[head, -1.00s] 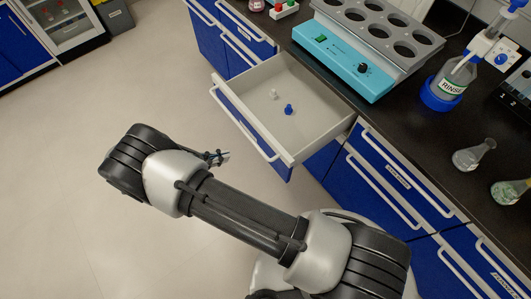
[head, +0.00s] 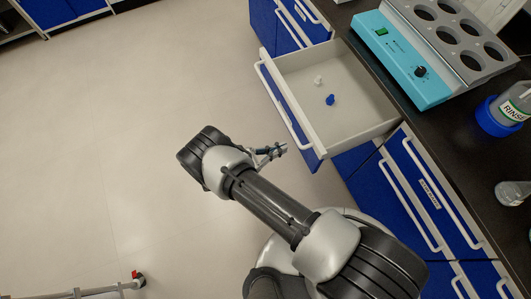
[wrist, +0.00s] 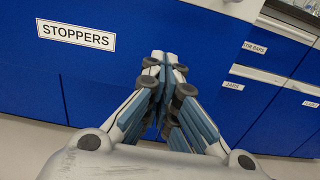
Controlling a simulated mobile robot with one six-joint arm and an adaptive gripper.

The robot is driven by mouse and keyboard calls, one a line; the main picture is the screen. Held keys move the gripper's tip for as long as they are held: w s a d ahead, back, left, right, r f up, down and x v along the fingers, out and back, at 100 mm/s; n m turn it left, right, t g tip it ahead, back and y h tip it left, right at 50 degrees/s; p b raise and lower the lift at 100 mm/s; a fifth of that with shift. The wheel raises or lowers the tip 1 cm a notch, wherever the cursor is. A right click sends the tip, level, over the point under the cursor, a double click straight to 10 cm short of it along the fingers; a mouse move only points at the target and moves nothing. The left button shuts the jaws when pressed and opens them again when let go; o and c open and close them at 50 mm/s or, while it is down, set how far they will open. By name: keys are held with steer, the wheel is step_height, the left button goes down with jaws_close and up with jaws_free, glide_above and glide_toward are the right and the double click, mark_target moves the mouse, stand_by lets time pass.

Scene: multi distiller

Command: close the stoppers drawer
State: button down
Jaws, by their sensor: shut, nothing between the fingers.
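The stoppers drawer (head: 335,90) stands pulled out from the bench in the head view. Its blue front has a white bar handle (head: 285,105). A white stopper (head: 318,81) and a blue stopper (head: 330,99) lie inside it. In the wrist view a "STOPPERS" label (wrist: 76,35) shows on the blue front. My gripper (head: 283,148) is shut and empty, just outside the drawer front near its lower right end. In the wrist view the shut fingertips (wrist: 164,60) point toward the blue front; whether they touch it I cannot tell.
A turquoise heating unit (head: 400,75) with round wells stands on the black bench top above the drawer. A rinse bottle (head: 510,110) and a flask (head: 513,193) stand at the right. Shut blue drawers (head: 430,190) lie beside the open one.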

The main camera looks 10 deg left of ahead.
steer(key=x, duration=0.5)
stand_by(0.3)
